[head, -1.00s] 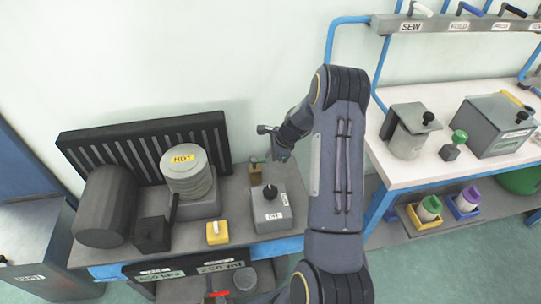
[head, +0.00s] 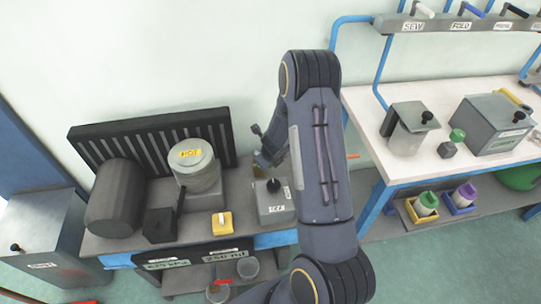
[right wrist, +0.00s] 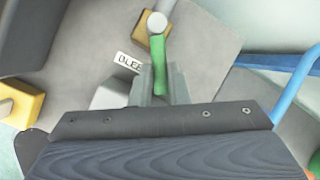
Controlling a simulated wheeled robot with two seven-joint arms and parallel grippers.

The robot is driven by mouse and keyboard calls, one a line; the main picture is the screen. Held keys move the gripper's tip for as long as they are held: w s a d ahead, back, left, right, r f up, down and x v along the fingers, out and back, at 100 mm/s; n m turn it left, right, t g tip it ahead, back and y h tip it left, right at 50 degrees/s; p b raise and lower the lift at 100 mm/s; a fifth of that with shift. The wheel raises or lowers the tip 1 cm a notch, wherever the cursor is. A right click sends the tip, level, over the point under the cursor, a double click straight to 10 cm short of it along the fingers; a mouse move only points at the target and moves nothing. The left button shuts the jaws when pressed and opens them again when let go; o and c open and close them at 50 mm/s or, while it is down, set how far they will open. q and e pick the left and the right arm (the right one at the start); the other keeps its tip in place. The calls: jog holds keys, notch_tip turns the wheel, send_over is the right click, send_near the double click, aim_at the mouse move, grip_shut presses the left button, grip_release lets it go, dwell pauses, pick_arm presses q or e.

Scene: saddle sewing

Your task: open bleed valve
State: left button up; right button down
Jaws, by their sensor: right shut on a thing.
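The bleed valve has a green lever (right wrist: 159,66) on a brass-coloured body (right wrist: 146,40) with a round pale cap (right wrist: 157,22). A partly hidden label reading "BLEE" (right wrist: 129,63) lies beside it on the grey bench. In the right wrist view my right gripper (right wrist: 160,88) has its fingers on either side of the lever's near end and is shut on it. In the head view the right gripper (head: 265,160) is at the valve and largely hides it. My left gripper is not in view.
A grey box with a black knob (head: 274,202) stands just in front of the valve. A cylinder marked HOT (head: 195,168) and a yellow block (head: 221,223) are to the left. A white table (head: 375,120) with machines is to the right.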

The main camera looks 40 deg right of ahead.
jog(key=shift+w+a+m+g+h+p, duration=0.3)
jog(key=shift+a+m+p, duration=0.3)
jog(key=shift+m, duration=0.5)
jog(key=shift+w+a+m+g+h+p, duration=0.1)
jog(key=shift+a+m+g+h+p, duration=0.25)
jog(key=shift+m+p, duration=0.6)
jog(key=shift+w+a+m+g+h+p, duration=0.15)
jog(key=shift+a+m+h+p, duration=0.4)
jog(key=shift+m, duration=0.7)
jog(key=shift+a, duration=0.1)
jog(key=c, duration=1.4)
grip_release()
jog(key=v, duration=0.7)
jog(key=shift+a+r, duration=0.1)
jog(key=shift+r, duration=0.3)
